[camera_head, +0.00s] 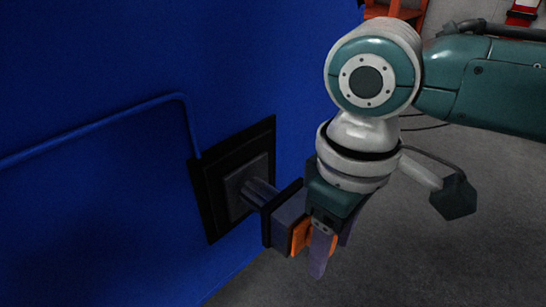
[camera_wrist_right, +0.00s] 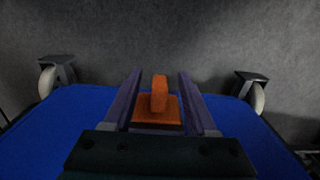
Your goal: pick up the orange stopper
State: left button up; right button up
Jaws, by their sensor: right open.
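The orange stopper (camera_head: 299,236) is a square plate with a raised tab. It sits against the end of a dark block (camera_head: 287,219) that sticks out from a blue panel on a short shaft. My right gripper (camera_head: 331,250) is at the stopper, with one finger covering part of it in the head view. In the right wrist view, the stopper's tab (camera_wrist_right: 159,96) stands between the two open fingers of the gripper (camera_wrist_right: 159,76), with a gap on each side. My left gripper is not in view.
A large blue panel (camera_head: 90,90) with a blue pipe (camera_head: 100,123) and a black square mount (camera_head: 208,205) fills the left side. Grey floor (camera_head: 430,250) is clear at lower right. Caster wheels (camera_wrist_right: 48,80) show in the wrist view. An orange object (camera_head: 397,10) stands at the back.

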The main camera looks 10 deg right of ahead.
jog(key=shift+r, duration=0.1)
grip_shut()
dwell(0.5)
